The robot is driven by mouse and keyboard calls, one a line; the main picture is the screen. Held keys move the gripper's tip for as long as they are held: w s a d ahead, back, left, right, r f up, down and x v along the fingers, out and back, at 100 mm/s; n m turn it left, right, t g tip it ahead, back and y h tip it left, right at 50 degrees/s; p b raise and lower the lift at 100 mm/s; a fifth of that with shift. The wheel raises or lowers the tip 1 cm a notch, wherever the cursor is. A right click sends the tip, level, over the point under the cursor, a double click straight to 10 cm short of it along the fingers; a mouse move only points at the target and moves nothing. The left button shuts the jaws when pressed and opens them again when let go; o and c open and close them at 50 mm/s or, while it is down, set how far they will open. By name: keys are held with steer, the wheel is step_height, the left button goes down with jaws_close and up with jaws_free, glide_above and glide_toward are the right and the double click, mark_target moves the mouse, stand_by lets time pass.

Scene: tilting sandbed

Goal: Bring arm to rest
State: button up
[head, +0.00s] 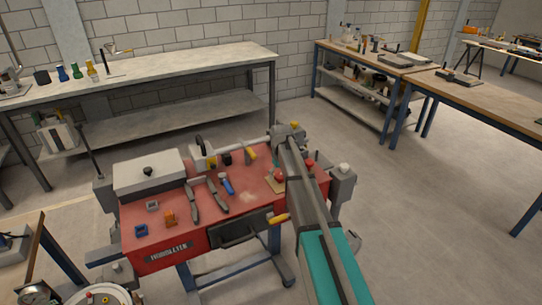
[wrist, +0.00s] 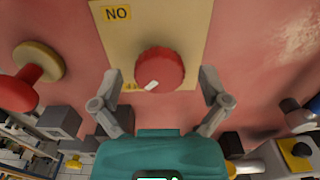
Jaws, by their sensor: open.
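My arm reaches forward from the bottom right over the red sandbed machine (head: 250,203) in the head view. In the wrist view my gripper (wrist: 160,85) is open, with its two grey fingers apart and nothing between them. A round red knob (wrist: 160,69) with a white mark sits on a cream plate (wrist: 190,25) labelled "NO". The knob shows just beyond the gap between the fingers; I cannot tell whether they touch it. In the head view the fingers are hidden behind my arm, and a small red knob (head: 278,174) shows beside it.
A red mushroom-shaped knob (wrist: 33,75) stands at the left in the wrist view. The machine top carries a white box (head: 149,171), dark-handled tools (head: 192,202), a blue-handled tool (head: 227,184) and an orange piece (head: 169,216). Workbenches (head: 180,78) line the back wall. Floor at right is clear.

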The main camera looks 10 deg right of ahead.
steer(key=s+r+m+p, duration=0.1)
steer(key=s+m, duration=0.2)
steer(key=s, duration=2.6)
steer(key=shift+m, duration=0.4)
steer(key=shift+a+r, duration=0.1)
